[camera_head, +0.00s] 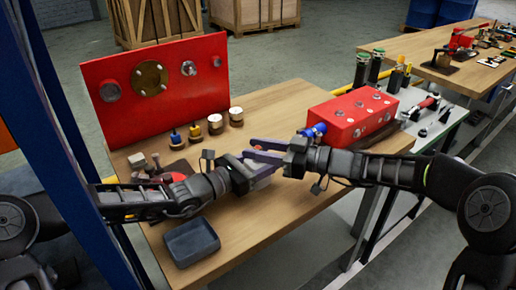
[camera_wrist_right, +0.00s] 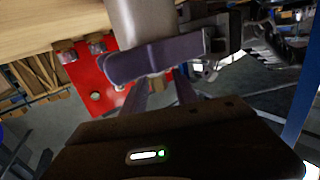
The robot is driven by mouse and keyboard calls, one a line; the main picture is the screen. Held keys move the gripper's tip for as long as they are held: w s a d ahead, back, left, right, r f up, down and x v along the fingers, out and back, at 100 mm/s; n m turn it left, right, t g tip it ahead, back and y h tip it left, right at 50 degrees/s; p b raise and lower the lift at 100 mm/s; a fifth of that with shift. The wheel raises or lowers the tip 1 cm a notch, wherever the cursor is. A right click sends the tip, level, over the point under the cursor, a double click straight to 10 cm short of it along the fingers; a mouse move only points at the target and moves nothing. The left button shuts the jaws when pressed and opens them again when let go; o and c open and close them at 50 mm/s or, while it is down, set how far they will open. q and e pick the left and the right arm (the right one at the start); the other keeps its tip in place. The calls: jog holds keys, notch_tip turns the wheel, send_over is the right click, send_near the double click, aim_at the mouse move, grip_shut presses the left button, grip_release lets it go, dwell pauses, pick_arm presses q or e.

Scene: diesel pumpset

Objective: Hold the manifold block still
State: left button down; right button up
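A long red block (camera_head: 352,115) with round silver ports, which looks like the manifold block, lies at the right of the wooden table. A blue fitting (camera_head: 317,130) sits at its near left end. My right gripper (camera_head: 264,150) is left of the block, apart from it, its purple fingers pointing left. My left gripper (camera_head: 243,168) meets it over the table's middle. A small grey piece (camera_head: 262,176) shows by the fingers. In the right wrist view, a pale grey rounded part (camera_wrist_right: 145,22) passes behind a purple finger (camera_wrist_right: 155,60). Whether either gripper grips it is unclear.
A red upright panel (camera_head: 160,85) with round fittings stands at the back left, small caps (camera_head: 215,124) before it. A dark tray (camera_head: 191,242) lies at the front left. Dark bottles (camera_head: 376,65) stand behind the red block. The table's front middle is bare.

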jog(key=m+t+h, duration=0.1)
jog(key=m+t, duration=0.1)
jog(key=m+t+h, duration=0.2)
jog(key=t, duration=0.1)
jog(key=shift+s+a, duration=0.15)
jog(key=shift+m+t+h, duration=1)
jog(key=shift+t+h, duration=0.1)
jog(key=shift+t, duration=0.1)
jog(key=shift+w, duration=0.2)
grip_shut()
dwell(0.7)
